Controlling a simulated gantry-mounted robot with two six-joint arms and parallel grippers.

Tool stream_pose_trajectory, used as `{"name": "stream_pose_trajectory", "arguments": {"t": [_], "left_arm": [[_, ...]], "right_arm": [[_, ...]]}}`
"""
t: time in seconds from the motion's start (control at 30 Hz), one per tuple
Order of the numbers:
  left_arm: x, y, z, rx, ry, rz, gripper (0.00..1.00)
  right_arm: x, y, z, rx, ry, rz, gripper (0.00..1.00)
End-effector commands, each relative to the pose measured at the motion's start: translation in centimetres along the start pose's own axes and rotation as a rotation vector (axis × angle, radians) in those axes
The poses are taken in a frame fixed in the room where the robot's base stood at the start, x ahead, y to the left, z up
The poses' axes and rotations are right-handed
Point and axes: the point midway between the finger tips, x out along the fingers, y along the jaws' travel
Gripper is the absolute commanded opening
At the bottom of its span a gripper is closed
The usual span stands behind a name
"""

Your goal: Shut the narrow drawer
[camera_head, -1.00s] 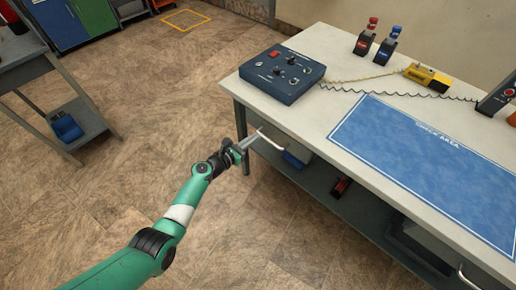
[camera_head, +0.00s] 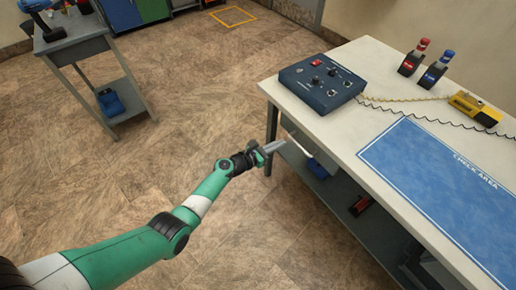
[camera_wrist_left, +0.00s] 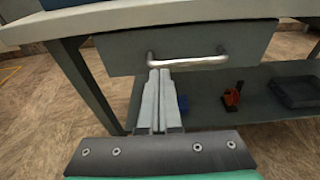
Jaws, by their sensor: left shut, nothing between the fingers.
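The narrow drawer's grey front (camera_wrist_left: 240,40) with its bright bar handle (camera_wrist_left: 190,60) hangs under the tabletop in the left wrist view. The handle also shows in the head view (camera_head: 299,150), partly hidden by the gripper. My left gripper (camera_head: 279,146) is shut and empty. Its fingertips (camera_wrist_left: 158,73) are at the left end of the handle, overlapping it in the wrist view. I cannot tell whether they touch it or how far out the drawer stands. My right gripper is not in view.
The workbench (camera_head: 349,122) carries a blue control box (camera_head: 319,86), a blue mat (camera_head: 440,175) and a yellow device (camera_head: 474,108). Its lower shelf (camera_wrist_left: 205,112) holds small items. A side table (camera_head: 85,48) stands at the upper left. The floor between is clear.

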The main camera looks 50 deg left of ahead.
Motion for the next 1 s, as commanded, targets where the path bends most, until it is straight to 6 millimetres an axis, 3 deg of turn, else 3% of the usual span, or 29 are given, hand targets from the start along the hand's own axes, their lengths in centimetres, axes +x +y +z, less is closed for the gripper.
{"name": "stream_pose_trajectory", "arguments": {"t": [0.1, 0.3, 0.4, 0.57, 0.9, 1.0], "left_arm": [[-3.4, -0.1, 1.0, -0.003, 0.002, 0.0, 0.0], [-8.2, -0.1, 0.7, -0.001, 0.0, -0.001, 0.0], [-9.6, -0.1, 0.5, -0.001, -0.002, -0.002, 0.0], [-10.4, -0.1, 0.3, 0.0, -0.003, -0.003, 0.0], [-10.4, -0.1, 0.2, 0.0, -0.003, -0.004, 0.0], [-10.1, -0.9, 0.8, 0.006, -0.006, -0.023, 0.0]], "right_arm": [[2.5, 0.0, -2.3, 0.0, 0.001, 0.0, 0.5], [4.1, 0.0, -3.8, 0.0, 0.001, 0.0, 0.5], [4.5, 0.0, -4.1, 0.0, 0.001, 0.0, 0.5], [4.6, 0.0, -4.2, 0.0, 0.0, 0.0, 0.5], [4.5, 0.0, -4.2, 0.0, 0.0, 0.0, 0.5], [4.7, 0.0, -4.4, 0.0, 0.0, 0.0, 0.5]]}}
